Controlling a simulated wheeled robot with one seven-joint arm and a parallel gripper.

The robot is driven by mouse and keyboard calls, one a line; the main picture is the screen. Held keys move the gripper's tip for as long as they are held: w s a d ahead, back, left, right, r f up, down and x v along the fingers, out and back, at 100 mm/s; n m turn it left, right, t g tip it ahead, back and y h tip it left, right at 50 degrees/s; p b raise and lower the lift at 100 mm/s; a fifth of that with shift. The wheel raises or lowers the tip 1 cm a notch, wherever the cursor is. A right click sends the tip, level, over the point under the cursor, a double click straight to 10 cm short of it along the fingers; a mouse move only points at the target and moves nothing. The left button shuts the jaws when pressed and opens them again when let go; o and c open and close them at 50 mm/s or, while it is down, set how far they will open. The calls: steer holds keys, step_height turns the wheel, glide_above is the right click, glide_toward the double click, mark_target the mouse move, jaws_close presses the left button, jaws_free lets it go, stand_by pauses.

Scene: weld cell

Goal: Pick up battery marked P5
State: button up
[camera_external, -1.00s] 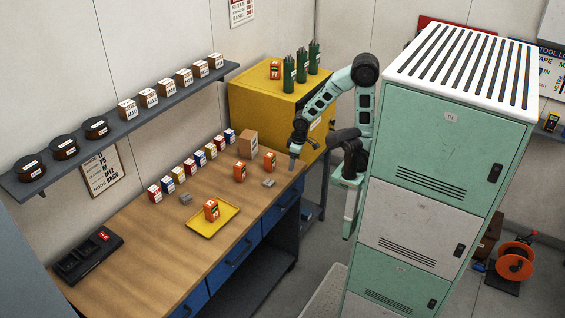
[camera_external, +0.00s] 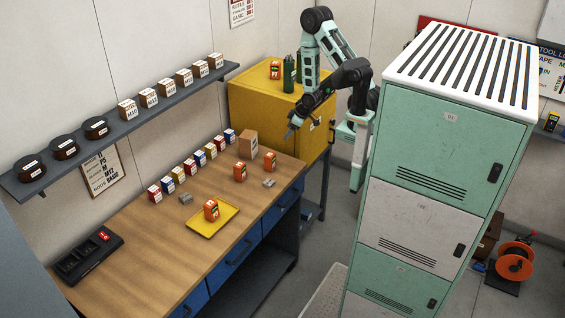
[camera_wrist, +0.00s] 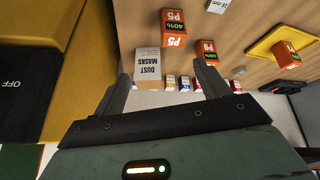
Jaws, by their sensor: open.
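An orange battery marked P5 with a green 40% label (camera_wrist: 174,28) stands upright near the bench's right end; it also shows in the external view (camera_external: 270,161). A second orange battery marked P5 (camera_wrist: 207,52) stands further along the bench (camera_external: 240,171). A third orange battery (camera_external: 211,210) stands in a yellow tray (camera_external: 200,232); its mark is hard to read. My gripper (camera_external: 290,131) is open and empty, above the bench's right end beside the yellow cabinet. Its fingers (camera_wrist: 163,78) are apart in the wrist view, with no battery between them.
A dust masks box (camera_wrist: 148,63) stands near the batteries. Small coloured boxes line the wall side. The yellow cabinet (camera_external: 245,100) carries green bottles and an orange battery. A charger (camera_external: 88,258) lies at the bench's left end.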

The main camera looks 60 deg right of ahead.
mark_target(271, 154)
steer(key=s+a+f+m+t, duration=0.4)
steer(key=s+f+t, duration=0.4)
steer(key=f, duration=0.1)
steer(key=b+x, duration=1)
steer(key=shift+w+f+b, duration=0.3)
steer(key=shift+b, duration=0.1)
steer(key=shift+b+x, duration=1)
steer(key=shift+b, duration=0.05)
steer(key=w, duration=0.1)
steer(key=w+p, duration=0.2)
steer(key=shift+w+f, duration=0.3)
steer(key=shift+w, duration=0.1)
steer(key=shift+w+f, duration=0.2)
steer(key=shift+f, duration=0.05)
steer(key=c, duration=1.3)
